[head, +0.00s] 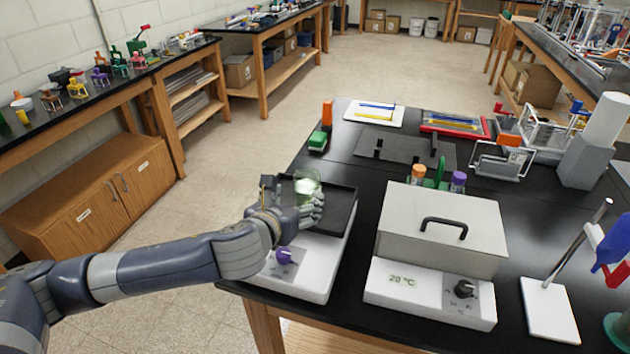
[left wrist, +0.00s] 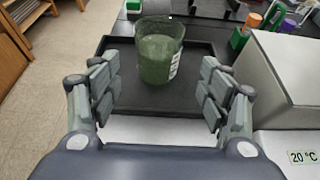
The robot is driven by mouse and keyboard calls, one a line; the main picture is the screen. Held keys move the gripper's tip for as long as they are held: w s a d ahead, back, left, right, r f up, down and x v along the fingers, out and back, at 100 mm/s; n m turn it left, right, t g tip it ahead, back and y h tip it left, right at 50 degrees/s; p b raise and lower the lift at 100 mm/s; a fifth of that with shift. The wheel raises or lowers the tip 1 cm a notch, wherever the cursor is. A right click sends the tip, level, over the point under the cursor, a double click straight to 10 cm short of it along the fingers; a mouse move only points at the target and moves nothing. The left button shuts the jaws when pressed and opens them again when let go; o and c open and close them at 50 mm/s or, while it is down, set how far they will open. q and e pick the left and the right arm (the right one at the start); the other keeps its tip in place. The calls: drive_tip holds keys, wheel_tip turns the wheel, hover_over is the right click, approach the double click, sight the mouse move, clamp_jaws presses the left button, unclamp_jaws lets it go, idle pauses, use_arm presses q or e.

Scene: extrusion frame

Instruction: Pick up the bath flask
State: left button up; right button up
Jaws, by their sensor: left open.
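The flask (head: 307,184) is a clear glass vessel with greenish contents. It stands upright on a black tray (head: 341,213) on top of a white device with a purple knob (head: 300,278). In the left wrist view the flask (left wrist: 158,52) has a white label and stands between and slightly beyond my fingers. My left gripper (head: 307,206) is open, with its fingers spread at the near side of the flask. In the left wrist view gaps show between the flask and both fingers (left wrist: 161,80). My right gripper is not in view.
A white water bath with a grey lid and black handle (head: 443,227) stands close on the right; its display reads 20 °C. Orange and purple capped tubes (head: 458,182) stand behind it. A stand with a metal rod (head: 549,308) is at the right. The floor left of the table is clear.

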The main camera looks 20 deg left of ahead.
sight(303, 195)
use_arm(q)
drive_tip(key=shift+w, duration=0.3)
drive_tip(key=x, duration=0.3)
drive_tip(key=shift+p, duration=0.3)
drive_tip(key=shift+w+f, duration=0.15)
drive_tip(key=shift+w, duration=0.15)
drive_tip(key=shift+p+x, duration=0.3)
drive_tip(key=shift+x, duration=0.5)
drive_tip(key=x, duration=0.3)
drive_tip(key=shift+a+f, duration=0.15)
drive_tip(key=shift+f, duration=0.15)
drive_tip(key=shift+w+f+p, duration=0.15)
drive_tip(key=shift+w+p, duration=0.1)
drive_tip(key=shift+p, duration=0.05)
drive_tip(key=c, duration=1.1)
drive_tip(key=shift+c, duration=0.4)
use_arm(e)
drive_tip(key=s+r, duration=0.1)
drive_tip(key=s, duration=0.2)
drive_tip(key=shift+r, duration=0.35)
